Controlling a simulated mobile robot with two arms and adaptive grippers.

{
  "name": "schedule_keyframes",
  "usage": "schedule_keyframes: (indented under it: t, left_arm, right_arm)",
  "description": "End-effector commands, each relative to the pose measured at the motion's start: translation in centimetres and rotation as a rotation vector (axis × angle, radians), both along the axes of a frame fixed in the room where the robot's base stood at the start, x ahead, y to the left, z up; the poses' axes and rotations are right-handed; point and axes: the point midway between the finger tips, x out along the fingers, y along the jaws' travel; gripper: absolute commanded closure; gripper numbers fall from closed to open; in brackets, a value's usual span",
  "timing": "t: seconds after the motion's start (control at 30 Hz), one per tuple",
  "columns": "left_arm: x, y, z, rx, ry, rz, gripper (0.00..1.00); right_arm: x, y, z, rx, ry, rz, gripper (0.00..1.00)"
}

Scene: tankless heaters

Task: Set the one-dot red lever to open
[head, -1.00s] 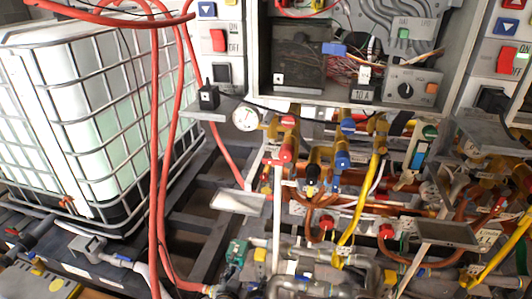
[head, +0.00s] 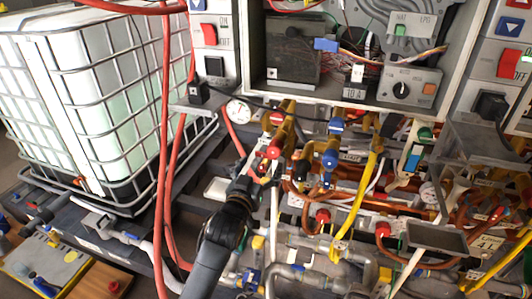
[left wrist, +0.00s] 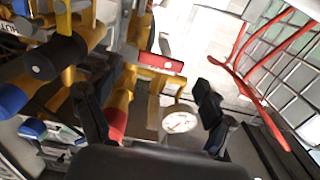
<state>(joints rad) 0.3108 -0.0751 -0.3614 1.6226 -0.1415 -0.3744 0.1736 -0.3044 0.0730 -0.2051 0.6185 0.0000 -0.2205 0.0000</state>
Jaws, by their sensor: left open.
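A red lever (left wrist: 160,62) with one pale dot shows in the left wrist view, crosswise on brass fittings ahead of my left gripper (left wrist: 148,97). Another red part (left wrist: 117,118) lies beside the left-hand finger, partly hidden. In the head view, an upper red handle (head: 277,118) and a lower red handle (head: 270,152) sit on brass valves. My left gripper (head: 262,172) is just below the lower one. Its fingers are apart and hold nothing. I cannot tell whether it touches a handle. My right gripper is out of view.
A round gauge (left wrist: 180,122) sits close to the right-hand finger; it also shows in the head view (head: 238,111). Blue (head: 330,158) and black handles and yellow pipes crowd the right. Red hoses (head: 165,150) hang at left, before a caged white tank (head: 85,110).

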Motion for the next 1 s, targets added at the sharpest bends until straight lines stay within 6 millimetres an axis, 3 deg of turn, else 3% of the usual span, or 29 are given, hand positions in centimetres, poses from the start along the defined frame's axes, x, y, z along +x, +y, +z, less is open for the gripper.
schedule_keyframes:
  t: [0.1,0.3,0.77,1.0]
  left_arm:
    - [2.0,-0.6,0.2,0.002,-0.001,0.001,0.18]
    - [4.2,-1.3,0.1,0.000,-0.001,0.001,0.18]
    - [5.0,-1.6,0.0,0.000,-0.001,0.001,0.18]
    - [5.0,-1.6,0.0,0.000,0.000,0.001,0.65]
  right_arm:
    - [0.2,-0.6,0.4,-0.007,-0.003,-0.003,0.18]
    - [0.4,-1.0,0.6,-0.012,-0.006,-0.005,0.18]
    - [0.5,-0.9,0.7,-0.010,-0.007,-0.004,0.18]
    - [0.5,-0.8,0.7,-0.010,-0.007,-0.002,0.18]
